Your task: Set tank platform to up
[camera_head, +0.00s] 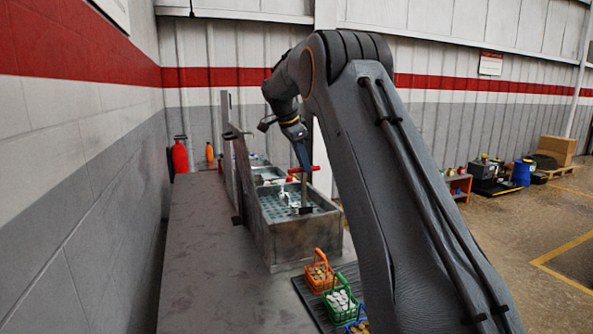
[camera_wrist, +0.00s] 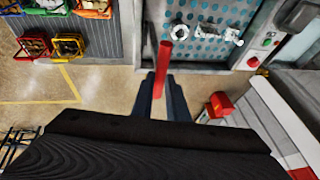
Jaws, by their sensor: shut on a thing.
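The tank (camera_head: 290,243) is a grey open metal box standing on the bench. Its platform (camera_head: 270,202) is a teal perforated plate inside the walls; in the wrist view the platform (camera_wrist: 205,58) carries several small metal parts (camera_wrist: 205,34). A red handle bar (camera_head: 313,169) sits on top of an upright post (camera_head: 304,192) that rises from the tank. My gripper (camera_head: 301,163) reaches down from above and is shut on the red handle. In the wrist view the red handle (camera_wrist: 163,62) passes between the fingers of my gripper (camera_wrist: 162,82). How high the platform sits is hard to tell.
Orange (camera_head: 320,274) and green (camera_head: 340,302) baskets with parts stand on a dark mat before the tank. A red extinguisher (camera_head: 180,157) stands by the left wall. In the wrist view, a control panel (camera_wrist: 268,38) with a red button adjoins the tank. The left bench surface is clear.

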